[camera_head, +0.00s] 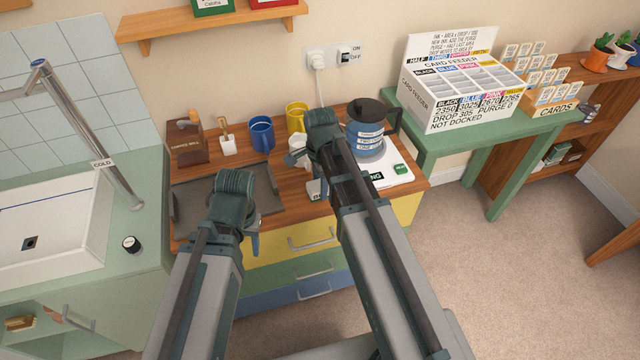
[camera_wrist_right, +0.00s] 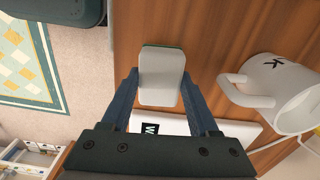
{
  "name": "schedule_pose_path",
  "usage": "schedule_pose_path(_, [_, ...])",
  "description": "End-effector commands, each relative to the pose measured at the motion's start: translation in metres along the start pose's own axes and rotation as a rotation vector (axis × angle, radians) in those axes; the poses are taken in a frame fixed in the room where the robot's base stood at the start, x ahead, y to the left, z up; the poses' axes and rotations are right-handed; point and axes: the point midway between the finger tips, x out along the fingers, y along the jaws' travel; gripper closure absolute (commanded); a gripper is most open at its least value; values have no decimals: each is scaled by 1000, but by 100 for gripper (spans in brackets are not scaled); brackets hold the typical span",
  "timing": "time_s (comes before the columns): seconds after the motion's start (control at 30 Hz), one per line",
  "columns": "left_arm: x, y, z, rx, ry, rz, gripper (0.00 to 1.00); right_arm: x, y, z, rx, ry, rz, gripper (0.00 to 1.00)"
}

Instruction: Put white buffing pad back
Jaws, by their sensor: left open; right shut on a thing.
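The white buffing pad (camera_wrist_right: 162,76) is a small rounded block with a dark green edge. My right gripper (camera_wrist_right: 159,88) is shut on it, with a blue finger on each side in the right wrist view. The pad is over or on the wooden counter; any gap beneath it cannot be told. In the head view my right gripper (camera_head: 321,165) is above the counter, left of the kettle, and its fingers are largely hidden by the arm. My left gripper (camera_head: 245,215) is open near the front of the dark tray (camera_head: 190,221).
A white mug (camera_wrist_right: 285,92) marked K stands close to the right gripper. Blue (camera_head: 262,134) and yellow (camera_head: 296,118) mugs stand at the back. A kettle (camera_head: 367,128) stands on a white board (camera_head: 392,170). The sink (camera_head: 50,235) is at left.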

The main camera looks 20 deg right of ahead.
Motion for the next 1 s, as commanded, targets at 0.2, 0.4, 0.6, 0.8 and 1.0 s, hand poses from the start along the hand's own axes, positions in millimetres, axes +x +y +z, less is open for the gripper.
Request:
schedule_pose_path(0.2, [3,0,0,0,0,0,50,3,0,0,0,0,0,100])
schedule_pose_path(0.4, [3,0,0,0,0,0,50,3,0,0,0,0,0,12])
schedule_pose_path(0.6, [3,0,0,0,0,0,50,3,0,0,0,0,0,4])
schedule_pose_path(0.8, [2,0,0,0,0,0,50,2,0,0,0,0,0,4])
schedule_pose_path(1.0, [-9,-1,0,0,0,0,50,-9,0,0,0,0,0,4])
